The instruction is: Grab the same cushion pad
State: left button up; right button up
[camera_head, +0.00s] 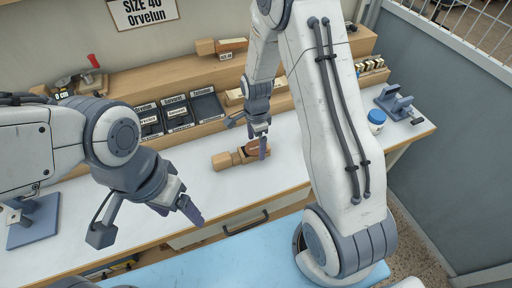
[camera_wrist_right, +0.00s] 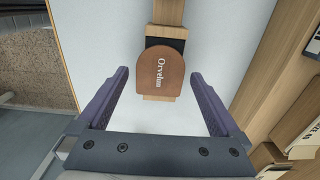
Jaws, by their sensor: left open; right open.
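A brown rounded pad (camera_wrist_right: 160,75) with the white word "Orvelun" lies over a wooden block (camera_wrist_right: 166,13) with a dark band, on the white worktop. In the head view the wooden block (camera_head: 223,161) is at the middle of the table and the pad (camera_head: 252,150) is partly hidden by my right gripper. My right gripper (camera_head: 264,147) is open and points down over the pad. In the right wrist view its two fingers (camera_wrist_right: 159,76) stand on either side of the pad, with gaps showing. My left gripper (camera_head: 183,207) is open and empty, left of the block near the table's front edge.
A wooden shelf with dark labelled trays (camera_head: 177,110) runs along the back. A blue-lidded jar (camera_head: 376,119) and a grey-blue fixture (camera_head: 396,103) stand at the right. A red-handled tool (camera_head: 93,63) is at the back left. The worktop around the block is mostly clear.

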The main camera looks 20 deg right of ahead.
jog(key=shift+f, duration=0.15)
jog(key=c, duration=1.2)
